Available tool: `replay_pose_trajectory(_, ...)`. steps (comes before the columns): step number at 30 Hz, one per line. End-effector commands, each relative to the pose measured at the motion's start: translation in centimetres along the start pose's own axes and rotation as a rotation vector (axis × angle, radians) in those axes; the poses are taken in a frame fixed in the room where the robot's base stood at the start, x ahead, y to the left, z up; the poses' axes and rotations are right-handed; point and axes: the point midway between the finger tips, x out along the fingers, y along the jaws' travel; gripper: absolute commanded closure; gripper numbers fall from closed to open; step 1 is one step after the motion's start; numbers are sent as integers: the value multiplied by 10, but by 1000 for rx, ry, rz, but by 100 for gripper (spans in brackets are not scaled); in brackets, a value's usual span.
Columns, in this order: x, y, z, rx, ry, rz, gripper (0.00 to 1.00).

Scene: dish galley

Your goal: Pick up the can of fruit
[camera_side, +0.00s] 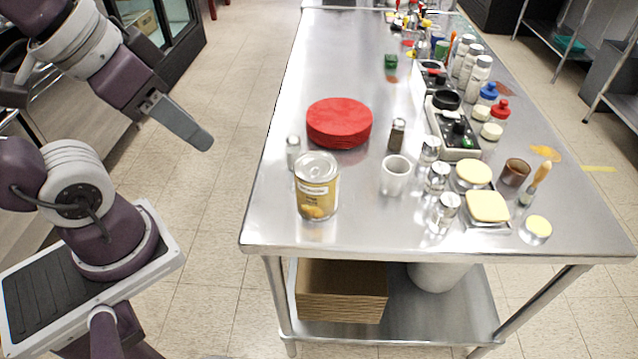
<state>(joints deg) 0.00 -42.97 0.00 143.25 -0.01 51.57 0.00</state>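The can of fruit (317,190) stands upright near the front left corner of the steel table (370,225). It has a yellow and cream label and a bare metal lid. My gripper (200,140) is at the upper left, off the table's left edge and over the floor. It is well apart from the can and nothing shows in it. Its fingers are seen edge-on, so I cannot tell whether they are open or shut.
A red round stack (340,122) lies behind the can. A small shaker (293,152) stands close behind it at left, and a white cup (395,175) at its right. Jars, a dark shaker (397,135) and bottles crowd the right side. The front table strip is clear.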

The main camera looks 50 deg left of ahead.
Motion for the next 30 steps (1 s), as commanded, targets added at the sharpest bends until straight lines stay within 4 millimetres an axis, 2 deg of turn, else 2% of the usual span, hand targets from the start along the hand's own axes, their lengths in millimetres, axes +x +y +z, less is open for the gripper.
replay_pose_trajectory(1,0,0,0,0,0,0,60)
replay_pose_trajectory(10,0,0,0,0,0,0,1)
replay_pose_trajectory(17,1,0,0,-4,-8,2,0)
replay_pose_trajectory(20,14,7,6,-75,-141,37,0)
replay_pose_trajectory(23,36,25,16,-262,-426,142,0)
replay_pose_trajectory(25,49,41,15,-443,-639,252,0)
replay_pose_trajectory(28,67,57,-1,-730,-896,435,0)
replay_pose_trajectory(30,83,60,-22,-952,-1040,579,0)
